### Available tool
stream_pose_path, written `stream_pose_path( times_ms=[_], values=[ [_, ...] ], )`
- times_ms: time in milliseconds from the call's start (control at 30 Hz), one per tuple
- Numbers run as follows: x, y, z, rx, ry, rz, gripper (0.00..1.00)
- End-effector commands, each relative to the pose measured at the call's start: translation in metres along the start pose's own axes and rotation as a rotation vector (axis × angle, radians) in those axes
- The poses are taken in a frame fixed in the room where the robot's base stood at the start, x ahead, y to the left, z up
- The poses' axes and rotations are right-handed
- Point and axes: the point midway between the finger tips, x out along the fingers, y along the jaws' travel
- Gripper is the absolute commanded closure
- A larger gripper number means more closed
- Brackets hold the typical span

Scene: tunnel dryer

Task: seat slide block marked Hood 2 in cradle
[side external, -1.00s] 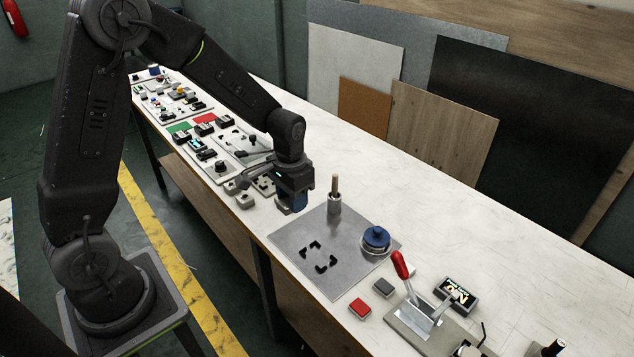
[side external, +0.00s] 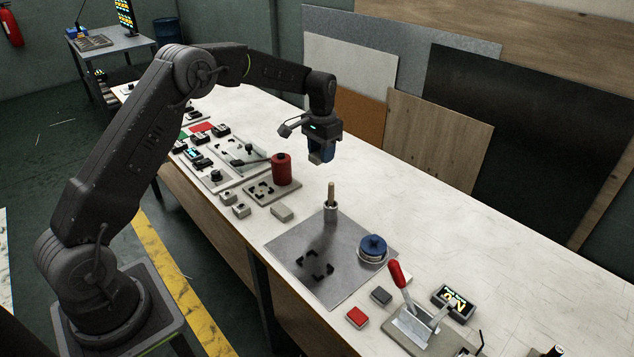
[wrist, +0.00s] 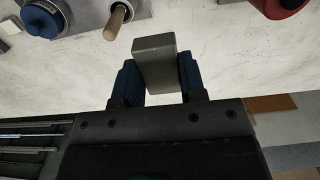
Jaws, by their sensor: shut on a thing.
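My gripper (side external: 321,150) is raised above the bench, behind and above the metal peg with a wooden top. In the wrist view my gripper (wrist: 158,85) has its two blue fingers closed on the sides of a plain grey block (wrist: 155,60). The block sticks out past the fingertips, clear of the bench. No marking on it can be read, so I cannot confirm it is Hood 2. Black corner pieces (side external: 315,264) form an open square on a grey metal plate (side external: 350,280). I cannot tell for sure whether these are the cradle.
The peg (side external: 331,206) and a blue knob (side external: 373,247) stand on the plate. Several small grey blocks lie nearby. A red-handled lever (side external: 398,275) is at front right.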

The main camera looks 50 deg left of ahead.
Motion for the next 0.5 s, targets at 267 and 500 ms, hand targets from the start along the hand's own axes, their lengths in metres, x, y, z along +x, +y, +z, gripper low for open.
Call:
stream_pose_path(
  times_ms=[267, 500],
  values=[
    [0.005, -0.029, -0.034, -0.001, 0.003, 0.000, 1.00],
    [0.039, -0.032, -0.037, 0.000, -0.002, 0.001, 1.00]
  ],
)
